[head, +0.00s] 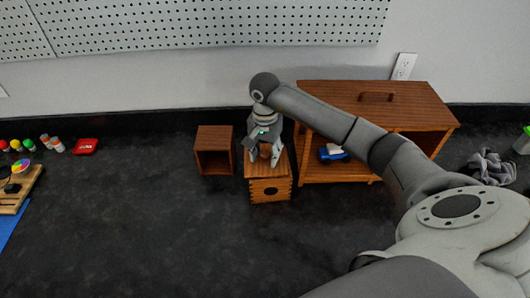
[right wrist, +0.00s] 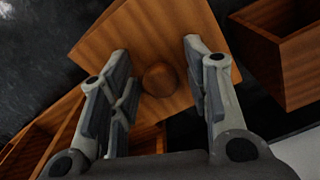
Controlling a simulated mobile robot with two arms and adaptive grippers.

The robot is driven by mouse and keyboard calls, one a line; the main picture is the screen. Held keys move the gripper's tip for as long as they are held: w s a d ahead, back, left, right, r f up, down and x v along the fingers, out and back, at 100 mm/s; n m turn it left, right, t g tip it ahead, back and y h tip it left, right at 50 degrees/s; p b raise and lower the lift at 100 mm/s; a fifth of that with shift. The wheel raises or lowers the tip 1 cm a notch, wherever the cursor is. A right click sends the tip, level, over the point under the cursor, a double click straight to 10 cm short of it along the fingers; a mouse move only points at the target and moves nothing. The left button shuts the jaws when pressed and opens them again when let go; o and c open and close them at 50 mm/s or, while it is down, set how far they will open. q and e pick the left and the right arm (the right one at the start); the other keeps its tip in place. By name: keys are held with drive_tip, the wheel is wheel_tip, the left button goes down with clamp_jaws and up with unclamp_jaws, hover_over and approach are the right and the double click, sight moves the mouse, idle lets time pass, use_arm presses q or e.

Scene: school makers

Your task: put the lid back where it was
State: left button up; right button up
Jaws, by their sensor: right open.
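A small wooden box (head: 270,190) with finger-jointed corners and a dark oval on its front stands on the dark counter. A flat wooden lid (right wrist: 135,40) with a round knob (right wrist: 160,79) is at its top; the knob also shows in the head view (head: 265,151). My right gripper (head: 264,157) points down over the box. In the right wrist view its open fingers (right wrist: 154,50) stand on either side of the knob, with gaps. My fingers hide part of the lid, so I cannot tell how squarely it sits. My left gripper is out of view.
An open wooden cubby (head: 214,150) stands just left of the box. A larger wooden cabinet (head: 340,97) with a handle and a blue item (head: 332,155) inside stands right. A grey cloth (head: 490,167) lies far right.

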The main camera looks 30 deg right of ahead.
sight(265, 152)
wheel_tip(265, 152, up, 12)
drive_tip(key=b, duration=0.3)
idle(0.4)
